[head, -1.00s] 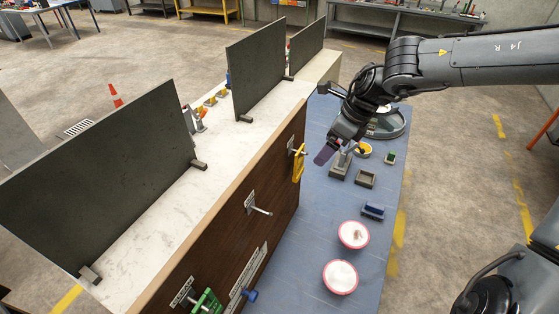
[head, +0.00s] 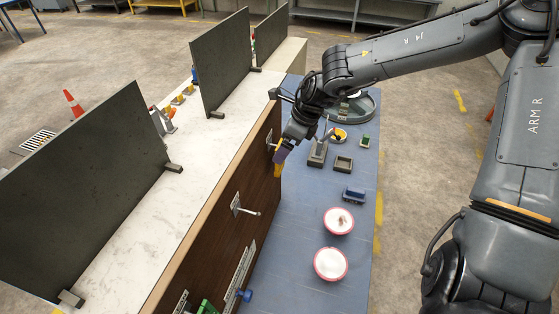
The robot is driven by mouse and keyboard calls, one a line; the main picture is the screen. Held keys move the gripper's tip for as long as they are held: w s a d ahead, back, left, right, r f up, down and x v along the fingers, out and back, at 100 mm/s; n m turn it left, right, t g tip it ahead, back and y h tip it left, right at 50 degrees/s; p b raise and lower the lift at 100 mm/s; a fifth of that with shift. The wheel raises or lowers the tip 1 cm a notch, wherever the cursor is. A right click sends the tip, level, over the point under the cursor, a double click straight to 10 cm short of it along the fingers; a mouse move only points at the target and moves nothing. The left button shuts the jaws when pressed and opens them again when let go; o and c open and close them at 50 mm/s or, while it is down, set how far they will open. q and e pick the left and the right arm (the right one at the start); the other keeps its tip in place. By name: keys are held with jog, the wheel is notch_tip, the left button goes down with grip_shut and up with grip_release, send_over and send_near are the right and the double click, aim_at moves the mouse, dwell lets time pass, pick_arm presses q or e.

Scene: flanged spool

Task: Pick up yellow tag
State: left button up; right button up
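The yellow tag (head: 278,171) hangs at the far end of the dark wooden panel (head: 215,255), on the side facing the blue mat. My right gripper (head: 281,155), with purple-tinted fingers, is right at the tag and hides its upper part and most of the peg behind it. I cannot tell whether the fingers touch the tag or are shut on it. My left gripper is not in view.
A bare metal peg (head: 247,211) sticks out of the panel nearer me, with a green item (head: 206,307) lower down. Two white bowls with pink rims (head: 331,264), a blue block (head: 353,194) and small trays (head: 343,164) stand on the blue mat (head: 300,215).

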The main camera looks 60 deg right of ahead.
jog(key=shift+w+p+x, duration=0.25)
jog(key=shift+p+x, duration=0.1)
jog(key=shift+x, duration=1.7)
jog(key=shift+r, duration=0.1)
jog(key=c, duration=1)
